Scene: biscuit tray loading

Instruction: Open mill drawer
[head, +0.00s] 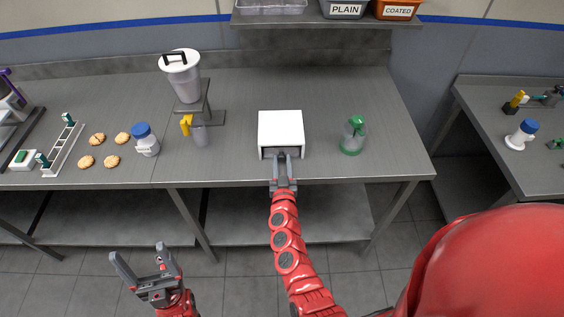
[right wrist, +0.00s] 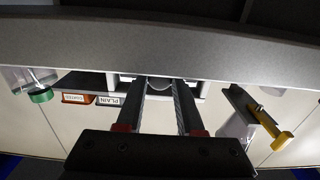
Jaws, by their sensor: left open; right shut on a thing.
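The mill is a white box (head: 280,125) standing near the front edge of the middle table. A dark grey recess or drawer front shows low on its near side. My right gripper (head: 286,163) reaches straight into this front. In the right wrist view its two fingers (right wrist: 160,92) close on a small handle (right wrist: 158,83) beneath a wide grey edge. How far the drawer is out cannot be told, since my gripper covers it. My left gripper (head: 145,263) is open and empty, low at the front left, away from the table.
Bare floor lies before the table.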

